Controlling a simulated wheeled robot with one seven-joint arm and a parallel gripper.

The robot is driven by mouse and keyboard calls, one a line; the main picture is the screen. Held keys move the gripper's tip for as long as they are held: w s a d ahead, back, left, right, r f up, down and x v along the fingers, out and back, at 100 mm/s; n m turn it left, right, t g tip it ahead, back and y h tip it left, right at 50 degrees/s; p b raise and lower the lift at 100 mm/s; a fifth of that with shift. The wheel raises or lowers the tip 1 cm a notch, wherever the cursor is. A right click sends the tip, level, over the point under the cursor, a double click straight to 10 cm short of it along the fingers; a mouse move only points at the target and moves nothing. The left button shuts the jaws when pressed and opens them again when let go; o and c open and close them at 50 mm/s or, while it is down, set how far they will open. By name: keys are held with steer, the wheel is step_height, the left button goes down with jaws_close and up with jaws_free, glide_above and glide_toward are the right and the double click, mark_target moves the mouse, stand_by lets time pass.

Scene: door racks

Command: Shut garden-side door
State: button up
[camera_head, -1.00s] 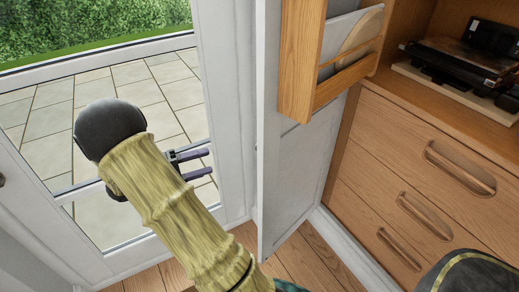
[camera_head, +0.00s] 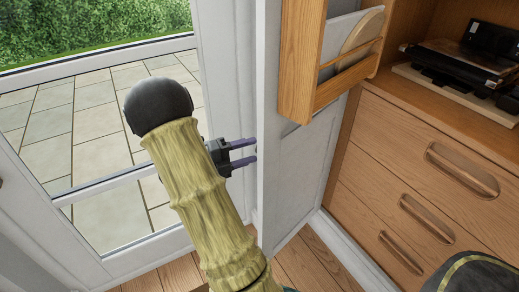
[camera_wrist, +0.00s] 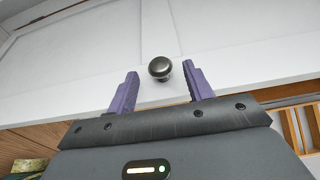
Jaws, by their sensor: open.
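A white door panel (camera_head: 297,180) stands open, seen nearly edge-on in the head view, with a wooden rack (camera_head: 297,62) on its right face. In the wrist view a dark round knob (camera_wrist: 160,68) sits on a white door face (camera_wrist: 90,45). My gripper (camera_head: 252,150) is open, its purple fingers pointing right at the panel's left side. In the wrist view my gripper (camera_wrist: 160,78) has one finger on each side of the knob, with gaps visible. The knob is hidden in the head view.
A glazed white door (camera_head: 105,130) is on the left, with paving and a hedge outside. A wooden cabinet with several drawers (camera_head: 420,170) is on the right, with dark items on its shelf (camera_head: 460,70). Some wooden floor (camera_head: 305,250) is clear below the panel.

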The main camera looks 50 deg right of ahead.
mark_target(259, 148)
steer(key=x, duration=0.4)
jaws_close()
